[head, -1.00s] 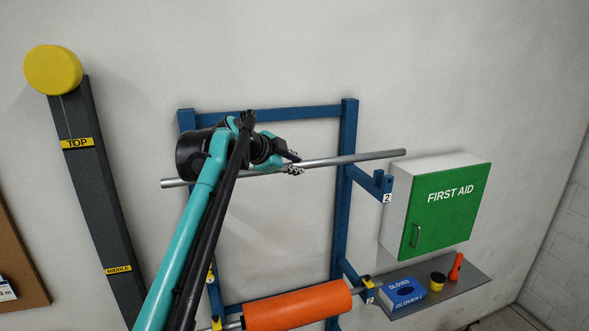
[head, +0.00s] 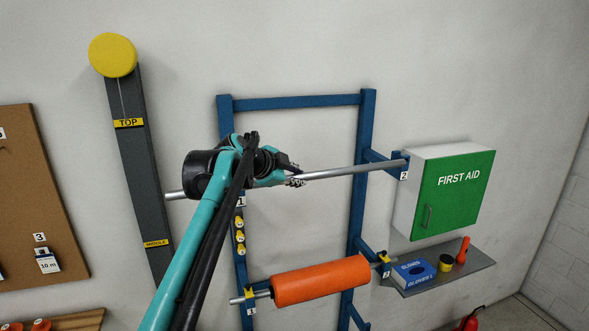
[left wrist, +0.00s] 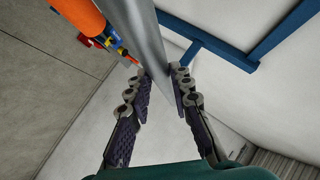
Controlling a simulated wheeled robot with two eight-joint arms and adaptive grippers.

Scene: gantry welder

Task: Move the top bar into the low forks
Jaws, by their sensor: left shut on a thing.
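The top bar, a long grey metal tube (head: 345,172), lies across the upper part of the blue rack, its left end slightly lower in the picture. My left gripper (head: 293,179) is shut on it near its middle. The left wrist view shows the bar (left wrist: 144,45) running between the fingertips (left wrist: 160,80). The bar's right end overlaps the upper right fork (head: 400,161), marked 2; I cannot tell whether it rests in it or is in front. My arm hides the upper left fork. At the bottom edge a lower blue arm (head: 358,318) shows partly. My right gripper is not in view.
An orange roll (head: 320,279) on a rod sits in the forks below. A green first aid cabinet (head: 455,190) stands close to the bar's right end, above a shelf (head: 450,270) with a blue glove box (head: 413,272). A dark post (head: 145,190) stands left of the rack.

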